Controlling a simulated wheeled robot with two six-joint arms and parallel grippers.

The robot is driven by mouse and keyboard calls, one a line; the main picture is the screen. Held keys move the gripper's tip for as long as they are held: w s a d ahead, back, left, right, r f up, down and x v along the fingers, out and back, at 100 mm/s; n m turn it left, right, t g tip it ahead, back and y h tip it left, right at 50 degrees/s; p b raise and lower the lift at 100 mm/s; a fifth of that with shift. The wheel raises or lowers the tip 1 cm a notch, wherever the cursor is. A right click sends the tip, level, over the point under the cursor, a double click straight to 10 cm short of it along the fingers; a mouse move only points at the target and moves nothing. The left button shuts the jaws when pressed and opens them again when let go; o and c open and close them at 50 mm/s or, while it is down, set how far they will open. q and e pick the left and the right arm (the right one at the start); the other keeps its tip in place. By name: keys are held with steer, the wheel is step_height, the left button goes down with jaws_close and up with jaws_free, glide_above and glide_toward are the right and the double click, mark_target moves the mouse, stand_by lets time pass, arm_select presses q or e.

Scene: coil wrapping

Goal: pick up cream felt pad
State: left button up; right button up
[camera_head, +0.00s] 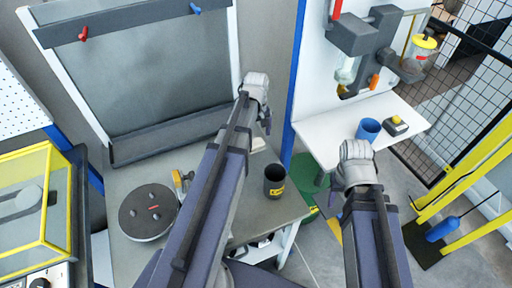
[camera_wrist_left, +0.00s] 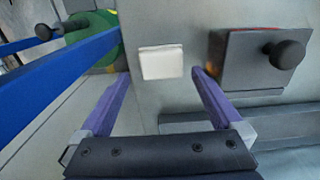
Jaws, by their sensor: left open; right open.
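The cream felt pad (camera_wrist_left: 161,62) is a small pale square lying flat on the grey worktop in the left wrist view. In the head view only a pale part of it (camera_head: 258,145) shows beside my left forearm, which hides the rest. My left gripper (camera_head: 267,124) is above the worktop near the pad. In the left wrist view its two purple fingers (camera_wrist_left: 160,76) are spread apart with nothing between the tips, and the pad appears between and just beyond them. My right gripper (camera_head: 352,170) is off to the right, in front of the white shelf, open; its fingers are mostly hidden.
A dark block with a round black knob (camera_wrist_left: 250,62) lies close to the right of the pad in the wrist view. A dark cup (camera_head: 275,181) and a round black turntable (camera_head: 148,211) stand on the bench. A blue cup (camera_head: 368,130) is on the white shelf (camera_head: 325,130).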

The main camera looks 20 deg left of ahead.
mark_target(256, 142)
arm_select(q)
step_height(256, 142, down, 4)
steer(key=b, duration=0.3)
steer(key=shift+s+f, duration=0.1)
steer(key=shift+s, duration=0.05)
steer(key=c, duration=1.2)
steer(key=shift+o, duration=0.2)
step_height(256, 142, up, 10)
steer(key=p, duration=1)
